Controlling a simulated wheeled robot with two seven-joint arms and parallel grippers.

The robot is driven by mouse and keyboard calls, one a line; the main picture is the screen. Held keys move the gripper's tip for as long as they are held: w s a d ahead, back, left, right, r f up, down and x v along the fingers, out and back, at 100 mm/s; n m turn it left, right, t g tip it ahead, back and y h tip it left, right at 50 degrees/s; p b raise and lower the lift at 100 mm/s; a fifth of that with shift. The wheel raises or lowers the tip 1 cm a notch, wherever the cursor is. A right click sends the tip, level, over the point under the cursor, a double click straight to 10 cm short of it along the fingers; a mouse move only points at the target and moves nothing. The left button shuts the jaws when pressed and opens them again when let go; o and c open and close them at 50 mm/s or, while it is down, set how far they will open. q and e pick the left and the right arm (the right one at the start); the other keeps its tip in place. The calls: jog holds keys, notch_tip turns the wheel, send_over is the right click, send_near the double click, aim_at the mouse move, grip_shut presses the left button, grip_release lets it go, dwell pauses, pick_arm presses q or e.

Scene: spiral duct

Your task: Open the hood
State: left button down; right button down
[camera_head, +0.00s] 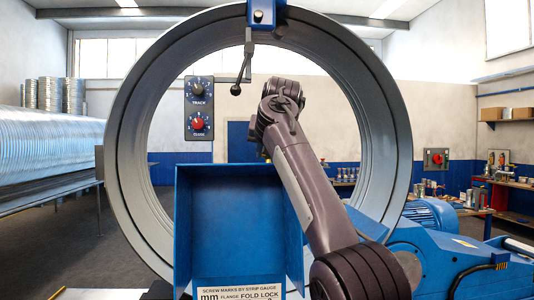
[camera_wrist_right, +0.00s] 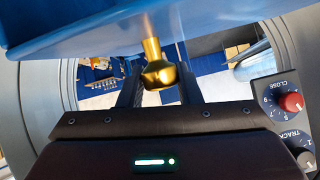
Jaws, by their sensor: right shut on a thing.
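The blue hood (camera_head: 238,225) stands in the lower middle of the head view, in front of the big ring. Its broad panel and side walls face me. In the right wrist view a blue surface (camera_wrist_right: 90,30) fills the top. A brass knob (camera_wrist_right: 159,75) on a short stem joins that surface. My right gripper (camera_wrist_right: 160,90) is shut on the knob, with a dark finger on each side. In the head view my right arm reaches up past the hood's right side, and its fingers are hidden. My left gripper is not in view.
A large grey ring (camera_head: 397,140) surrounds the hood and my arm. A dial panel (camera_head: 198,108) marked TRACK and CLOSE shows through the ring. A label (camera_head: 238,291) lies at the hood's lower edge. Blue machinery (camera_head: 445,262) fills the lower right. Spiral duct (camera_head: 45,135) lies at left.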

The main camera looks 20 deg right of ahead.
jog(key=shift+f, duration=0.35)
jog(key=c, duration=1.3)
grip_release()
jog(key=shift+c, duration=0.2)
jog(key=shift+o, duration=1.3)
jog(key=shift+w+a, duration=0.1)
jog(key=shift+w, duration=0.15)
jog(key=shift+r, duration=0.1)
jog(key=b+v, duration=0.3)
jog(key=v, duration=0.3)
jog(key=shift+s+r, duration=0.15)
jog(key=shift+s, duration=0.1)
jog(key=shift+s+a+r, duration=0.2)
jog(key=shift+s+r, duration=0.2)
jog(key=shift+s, duration=0.05)
jog(key=shift+w+d, duration=0.1)
